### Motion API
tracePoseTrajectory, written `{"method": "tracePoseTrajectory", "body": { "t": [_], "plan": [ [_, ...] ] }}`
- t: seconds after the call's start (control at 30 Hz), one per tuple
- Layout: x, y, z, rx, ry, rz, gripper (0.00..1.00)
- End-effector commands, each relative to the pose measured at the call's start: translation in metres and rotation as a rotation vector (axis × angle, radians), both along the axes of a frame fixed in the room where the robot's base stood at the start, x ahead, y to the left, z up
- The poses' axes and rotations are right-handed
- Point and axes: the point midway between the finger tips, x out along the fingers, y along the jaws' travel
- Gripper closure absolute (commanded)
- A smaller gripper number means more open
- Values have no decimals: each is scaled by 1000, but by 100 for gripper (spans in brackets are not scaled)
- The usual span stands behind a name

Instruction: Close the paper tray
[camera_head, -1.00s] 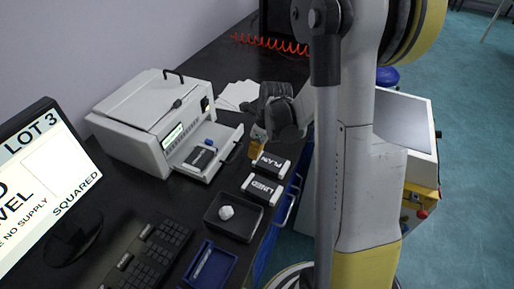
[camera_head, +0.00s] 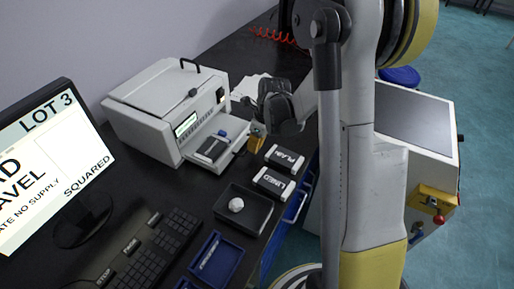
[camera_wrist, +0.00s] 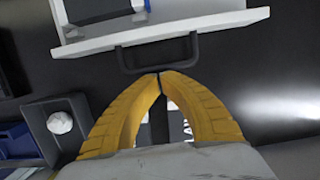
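The light grey paper tray (camera_head: 231,149) sticks out of the front of the white printer-like machine (camera_head: 150,118). A dark block lies on it. In the wrist view the tray's front edge (camera_wrist: 222,22) runs across the top, with its dark U-shaped handle (camera_wrist: 128,58) below. My gripper (camera_wrist: 159,74) has yellow fingers whose tips meet right at the handle's bar. I cannot tell whether they touch it; nothing shows held between them. In the head view my gripper (camera_head: 257,131) is just in front of the tray, partly hidden by my arm.
Boxes labelled PLAIN (camera_head: 284,158) and LINED (camera_head: 273,182) lie near the table edge. A black tray (camera_head: 222,207) holds a white lump. A blue tray (camera_head: 203,273), keyboard (camera_head: 148,252) and monitor (camera_head: 72,120) are at the left front. White sheets (camera_head: 247,87) lie behind the gripper.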

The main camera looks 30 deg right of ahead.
Motion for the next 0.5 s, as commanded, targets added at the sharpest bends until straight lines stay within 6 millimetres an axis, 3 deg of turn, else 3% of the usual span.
{"method": "tracePoseTrajectory", "body": {
  "t": [0.5],
  "plan": [
    [83,55,0,-1,-1,4,100]
  ]
}}
